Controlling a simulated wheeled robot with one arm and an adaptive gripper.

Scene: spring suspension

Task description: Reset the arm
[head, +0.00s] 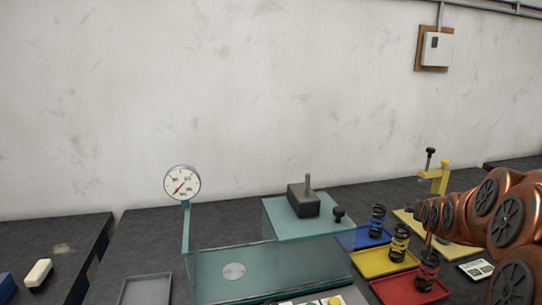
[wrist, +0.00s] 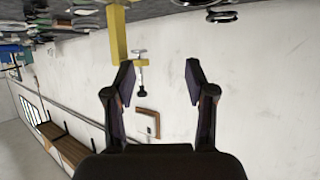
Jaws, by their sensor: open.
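My copper-coloured arm reaches in from the right edge of the head view, in front of the yellow clamp stand (head: 440,177). My gripper (wrist: 158,75) shows in the wrist view with its two dark fingers spread apart and nothing between them. The wrist picture looks upside down, with the table along its top edge and the wall behind the fingers. The yellow stand (wrist: 117,35) with its screw shows beyond the left finger in the wrist view. In the head view I cannot make out the fingertips.
A blue tray (head: 362,243), a yellow tray (head: 372,268) and a red tray (head: 393,291) hold dark coil springs. A teal rig with a dial gauge (head: 182,183) and a dark block (head: 303,201) stands left of them. A grey tray (head: 146,291) is empty.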

